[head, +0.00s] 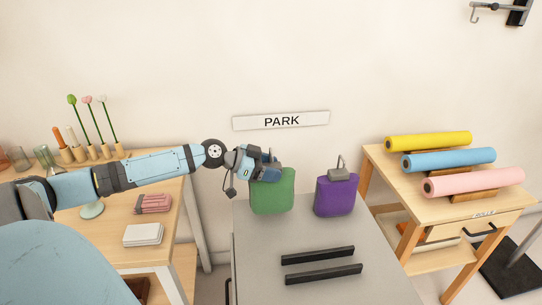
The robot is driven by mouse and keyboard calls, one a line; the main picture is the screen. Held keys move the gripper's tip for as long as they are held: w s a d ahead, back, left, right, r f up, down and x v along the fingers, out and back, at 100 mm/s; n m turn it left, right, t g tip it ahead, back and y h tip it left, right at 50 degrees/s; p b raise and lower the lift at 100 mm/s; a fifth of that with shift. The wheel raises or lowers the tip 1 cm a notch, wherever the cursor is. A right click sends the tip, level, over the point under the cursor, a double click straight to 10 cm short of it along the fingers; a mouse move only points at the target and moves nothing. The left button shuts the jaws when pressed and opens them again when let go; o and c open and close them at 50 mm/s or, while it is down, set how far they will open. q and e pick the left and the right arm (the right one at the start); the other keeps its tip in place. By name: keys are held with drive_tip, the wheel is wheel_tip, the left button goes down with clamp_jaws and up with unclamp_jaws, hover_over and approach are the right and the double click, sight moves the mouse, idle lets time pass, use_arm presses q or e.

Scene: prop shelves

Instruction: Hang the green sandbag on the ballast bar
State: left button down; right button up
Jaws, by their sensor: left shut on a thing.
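The green sandbag (272,194) is upright at the back left of the grey table (259,252), below the PARK sign. My left gripper (266,165) is at the top of the green sandbag and shut on it. The gripper covers the bag's top and handle. I cannot tell whether the bag's base touches the table. A metal bar with a hook (487,8) on a dark wall bracket shows at the top right; I cannot tell whether it is the ballast bar. My right gripper is not in view.
A purple sandbag (336,196) with a metal handle stands to the right of the green one. Two black rails (318,256) lie on the grey table. A wooden stand (385,178) at the right holds yellow, blue and pink rolls. A wooden desk (172,222) stands at the left.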

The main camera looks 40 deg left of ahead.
use_arm(q)
drive_tip(key=shift+f, duration=2)
drive_tip(key=shift+c, duration=2)
unclamp_jaws()
drive_tip(key=shift+d+f, duration=0.1)
drive_tip(key=shift+f, duration=0.1)
drive_tip(key=v, duration=1.4)
drive_tip(key=shift+w+a, duration=0.2)
drive_tip(key=shift+a, duration=0.05)
